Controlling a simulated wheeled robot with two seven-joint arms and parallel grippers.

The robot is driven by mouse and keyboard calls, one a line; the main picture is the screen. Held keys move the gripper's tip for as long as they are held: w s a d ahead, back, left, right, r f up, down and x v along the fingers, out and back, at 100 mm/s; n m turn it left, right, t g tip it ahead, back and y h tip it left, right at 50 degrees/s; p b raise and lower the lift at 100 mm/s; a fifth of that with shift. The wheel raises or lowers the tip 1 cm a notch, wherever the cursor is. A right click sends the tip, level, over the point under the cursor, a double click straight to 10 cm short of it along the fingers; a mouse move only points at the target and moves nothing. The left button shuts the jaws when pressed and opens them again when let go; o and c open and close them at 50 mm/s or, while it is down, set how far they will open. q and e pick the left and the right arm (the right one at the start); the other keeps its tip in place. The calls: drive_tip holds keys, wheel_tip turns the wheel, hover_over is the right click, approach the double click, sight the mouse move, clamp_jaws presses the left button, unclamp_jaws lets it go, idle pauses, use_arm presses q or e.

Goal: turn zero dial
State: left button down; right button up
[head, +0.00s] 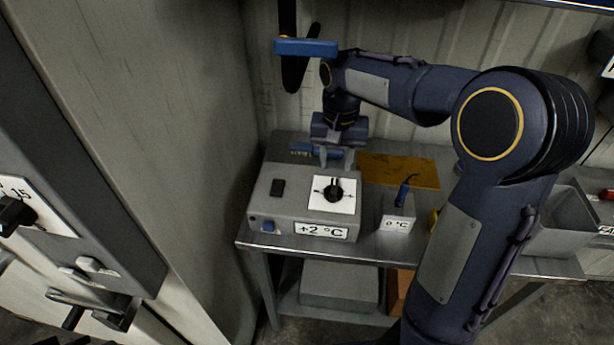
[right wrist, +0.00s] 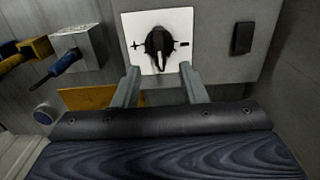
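The zero dial is a black knob (head: 333,191) on a white plate on top of a grey box (head: 283,212). The box's front label (head: 321,231) reads "+2 °C". In the right wrist view the dial (right wrist: 158,43) sits between a plus and a minus mark, its pointer toward my gripper. My right gripper (head: 336,157) is behind the dial in the head view, fingers pointing down. Contact is not visible. My left gripper is not in view.
A yellow-brown board (head: 398,170) lies behind. A grey cabinet (head: 90,235) is at left.

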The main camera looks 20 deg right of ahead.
sight(334, 185)
wheel_tip(334, 185, down, 8)
drive_tip(key=shift+r, duration=0.1)
idle(0.4)
drive_tip(key=shift+c, duration=0.2)
clamp_jaws()
drive_tip(key=shift+n, duration=0.3)
drive_tip(key=n, duration=0.5)
drive_tip(key=shift+r, duration=0.1)
drive_tip(key=n, duration=0.6)
drive_tip(key=shift+p, duration=0.4)
